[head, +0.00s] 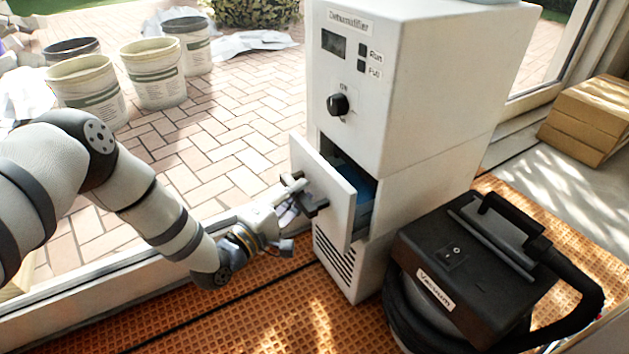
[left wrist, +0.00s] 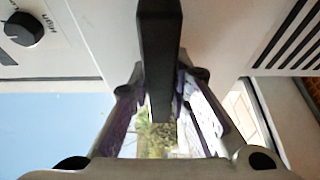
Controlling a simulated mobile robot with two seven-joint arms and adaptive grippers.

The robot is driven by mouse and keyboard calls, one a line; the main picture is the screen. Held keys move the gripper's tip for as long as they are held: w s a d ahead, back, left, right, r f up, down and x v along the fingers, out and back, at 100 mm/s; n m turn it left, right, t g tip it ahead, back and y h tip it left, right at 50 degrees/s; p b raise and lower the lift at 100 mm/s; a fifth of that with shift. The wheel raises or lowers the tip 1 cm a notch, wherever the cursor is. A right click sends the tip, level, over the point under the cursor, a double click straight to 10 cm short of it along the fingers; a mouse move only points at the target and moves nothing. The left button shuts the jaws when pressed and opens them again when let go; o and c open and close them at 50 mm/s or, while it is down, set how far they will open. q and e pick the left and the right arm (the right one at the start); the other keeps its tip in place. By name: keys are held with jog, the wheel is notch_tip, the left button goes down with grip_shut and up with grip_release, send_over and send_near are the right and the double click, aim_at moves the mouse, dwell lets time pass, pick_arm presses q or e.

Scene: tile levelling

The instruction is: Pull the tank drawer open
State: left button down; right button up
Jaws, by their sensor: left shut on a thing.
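The dehumidifier (head: 430,85) is a tall white cabinet with a small screen and a black knob. Its tank drawer (head: 325,205) is partly open, its white front standing out from the cabinet, with blue showing inside behind it. My left gripper (head: 297,198) is shut on the dark drawer handle (head: 313,206). In the left wrist view the black handle bar (left wrist: 159,60) runs down between the two fingers of my left gripper (left wrist: 165,105). The knob (left wrist: 24,29) shows at upper left there. My right gripper is not in view.
A black vacuum (head: 470,265) with a hose stands right of the cabinet, close to it. Several buckets (head: 153,72) stand on the paving outside the door sill. Cardboard-coloured boxes (head: 590,120) lie at the far right. The orange floor matting (head: 225,310) in front is clear.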

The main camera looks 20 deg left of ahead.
pick_arm(q)
jog(key=s+a+p, duration=0.4)
jog(key=s+a, duration=0.5)
jog(key=s, duration=0.3)
jog(key=shift+s+a, duration=0.35)
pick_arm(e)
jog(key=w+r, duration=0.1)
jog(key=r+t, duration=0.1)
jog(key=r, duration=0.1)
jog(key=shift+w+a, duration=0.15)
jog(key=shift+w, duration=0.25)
pick_arm(q)
jog(key=c, duration=1.5)
grip_release()
jog(key=v, duration=1.2)
jog(key=shift+a, duration=0.1)
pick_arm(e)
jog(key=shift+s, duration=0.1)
